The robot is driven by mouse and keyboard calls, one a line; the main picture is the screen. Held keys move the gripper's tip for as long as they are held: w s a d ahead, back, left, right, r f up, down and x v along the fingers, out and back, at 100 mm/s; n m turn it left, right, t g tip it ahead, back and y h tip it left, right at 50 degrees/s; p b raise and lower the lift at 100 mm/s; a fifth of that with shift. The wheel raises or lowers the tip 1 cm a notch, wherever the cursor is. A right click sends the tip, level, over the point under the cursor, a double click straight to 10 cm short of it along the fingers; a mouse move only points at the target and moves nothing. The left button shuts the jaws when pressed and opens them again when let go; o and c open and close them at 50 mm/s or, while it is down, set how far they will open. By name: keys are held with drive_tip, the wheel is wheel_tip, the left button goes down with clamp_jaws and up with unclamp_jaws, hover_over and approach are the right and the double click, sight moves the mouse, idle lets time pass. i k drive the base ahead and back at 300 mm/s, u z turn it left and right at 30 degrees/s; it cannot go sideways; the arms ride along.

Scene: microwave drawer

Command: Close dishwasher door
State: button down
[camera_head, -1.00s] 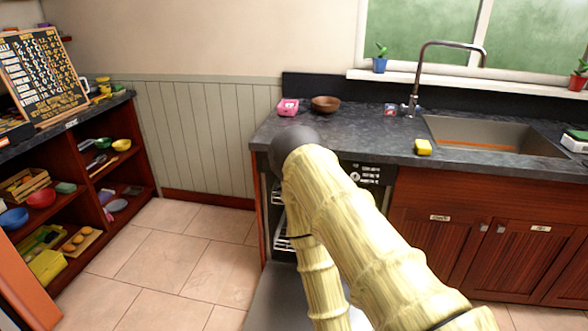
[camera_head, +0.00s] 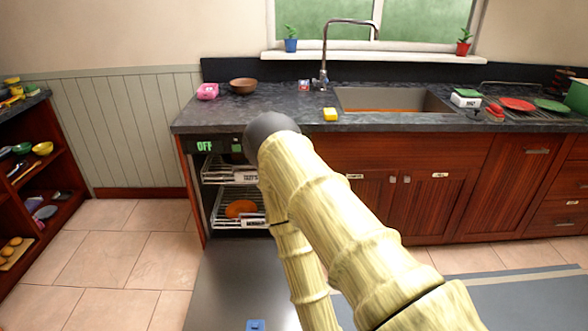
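The dishwasher stands open under the left end of the counter. Its door (camera_head: 225,283) is folded down flat, low in front of the opening, and its near part runs out of the picture. Inside are an upper rack (camera_head: 228,172) and a lower rack (camera_head: 228,210) with an orange dish (camera_head: 241,208) on it. A panel above the opening reads "OFF" (camera_head: 204,146). My arm, in a pale bamboo-like look, crosses in front of the right part of the dishwasher and the door. No gripper fingers can be made out, so its opening does not show.
Closed wooden cabinets (camera_head: 440,195) stand right of the dishwasher. Open shelves (camera_head: 45,170) stand at the left. Tiled floor (camera_head: 120,250) left of the door is clear.

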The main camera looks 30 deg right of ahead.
sight(237, 282)
drive_tip(key=z, duration=1.7)
drive_tip(key=i, duration=1.5)
drive_tip(key=u, duration=1.3)
